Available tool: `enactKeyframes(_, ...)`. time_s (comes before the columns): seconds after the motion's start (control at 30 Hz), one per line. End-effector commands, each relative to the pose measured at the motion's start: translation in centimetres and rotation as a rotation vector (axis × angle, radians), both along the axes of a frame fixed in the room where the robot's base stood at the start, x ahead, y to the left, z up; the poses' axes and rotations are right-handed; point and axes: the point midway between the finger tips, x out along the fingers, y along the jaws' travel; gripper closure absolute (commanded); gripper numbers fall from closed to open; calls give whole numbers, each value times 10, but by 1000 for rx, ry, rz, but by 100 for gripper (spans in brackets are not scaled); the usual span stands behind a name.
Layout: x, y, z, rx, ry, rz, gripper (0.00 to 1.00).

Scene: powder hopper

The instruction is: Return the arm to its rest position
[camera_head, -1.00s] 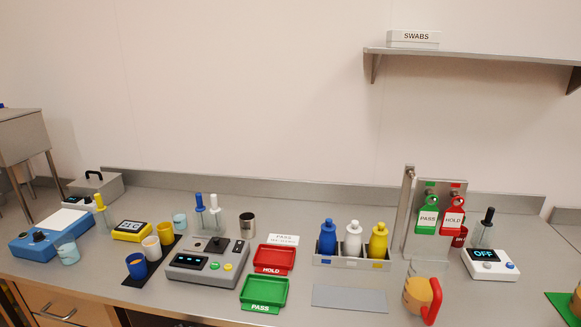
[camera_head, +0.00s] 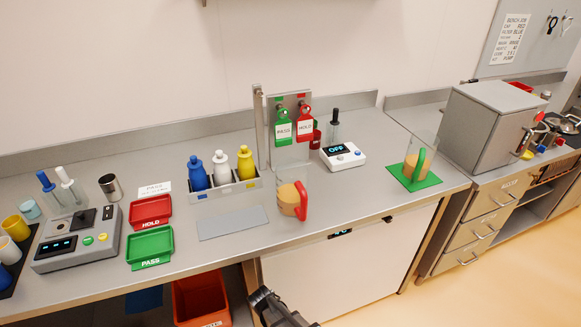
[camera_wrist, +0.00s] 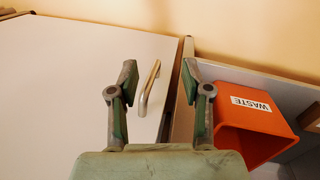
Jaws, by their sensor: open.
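My gripper (camera_wrist: 159,78) is open and empty in the wrist view, its two fingers spread apart. In front of it are a white cabinet door (camera_wrist: 75,80) and a metal handle (camera_wrist: 148,88), which shows between the fingers. I cannot tell the gap to the handle. In the head view, a dark part of my arm shows at the bottom edge, below the bench front and before the white door (camera_head: 345,265). Most of the arm is out of view.
An orange waste bin (camera_wrist: 250,125) stands under the bench; it also shows in the head view (camera_head: 200,298). The steel bench (camera_head: 350,205) carries bottles, trays and jugs. A grey box cabinet (camera_head: 485,125) stands at right. The floor (camera_head: 480,290) at lower right is clear.

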Motion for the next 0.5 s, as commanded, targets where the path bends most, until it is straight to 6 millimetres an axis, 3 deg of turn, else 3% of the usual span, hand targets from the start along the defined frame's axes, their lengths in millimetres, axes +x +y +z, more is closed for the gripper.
enactKeyframes(0.03, -19, -35, 0, -12, 46, -51, 51)
enactKeyframes(0.2, -77, -117, -6, -33, 190, -198, 51)
enactKeyframes(0.4, -159, -185, 1, -25, 363, -368, 51)
enactKeyframes(0.5, -198, -204, 8, -10, 442, -443, 51)
